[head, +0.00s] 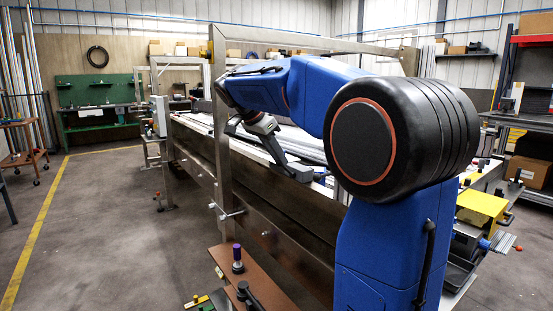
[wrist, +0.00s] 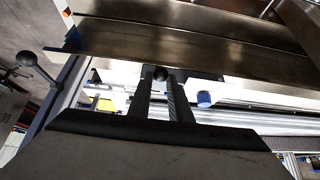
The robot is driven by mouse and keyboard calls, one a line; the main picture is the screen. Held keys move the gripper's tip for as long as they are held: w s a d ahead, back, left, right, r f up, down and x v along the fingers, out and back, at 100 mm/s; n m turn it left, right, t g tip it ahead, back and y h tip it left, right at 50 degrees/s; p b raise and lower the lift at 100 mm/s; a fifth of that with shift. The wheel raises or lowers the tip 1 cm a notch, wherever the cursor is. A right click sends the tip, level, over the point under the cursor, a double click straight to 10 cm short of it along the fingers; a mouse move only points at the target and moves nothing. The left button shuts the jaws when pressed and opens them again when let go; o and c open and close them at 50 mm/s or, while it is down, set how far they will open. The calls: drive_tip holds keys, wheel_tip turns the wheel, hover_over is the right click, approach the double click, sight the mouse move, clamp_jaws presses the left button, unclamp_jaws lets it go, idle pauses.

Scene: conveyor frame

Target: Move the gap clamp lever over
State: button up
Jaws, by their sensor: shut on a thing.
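In the wrist view, my gripper (wrist: 161,78) is shut on a small black ball knob (wrist: 160,73), which appears to be the end of the gap clamp lever. The knob sits between the two dark fingertips, in front of the brown metal side panel. The lever's shaft and pivot are hidden. In the head view, my gripper (head: 297,174) reaches down over the far side of the conveyor frame (head: 222,150); the knob is too small or hidden to make out there.
In the wrist view, another lever with a dark ball knob (wrist: 27,58) stands at the left, and a blue knob (wrist: 204,98) lies just right of the fingers. In the head view, a steel upright and top rail stand close to my arm. Open floor lies left.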

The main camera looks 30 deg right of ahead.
drive_tip(key=shift+d+r, duration=0.1)
drive_tip(key=shift+d+r, duration=0.6)
drive_tip(key=shift+d, duration=0.3)
drive_tip(key=shift+d+r, duration=0.2)
drive_tip(key=shift+d, duration=0.05)
drive_tip(key=o, duration=0.9)
drive_tip(key=v, duration=1.7)
drive_tip(key=shift+a+r, duration=0.1)
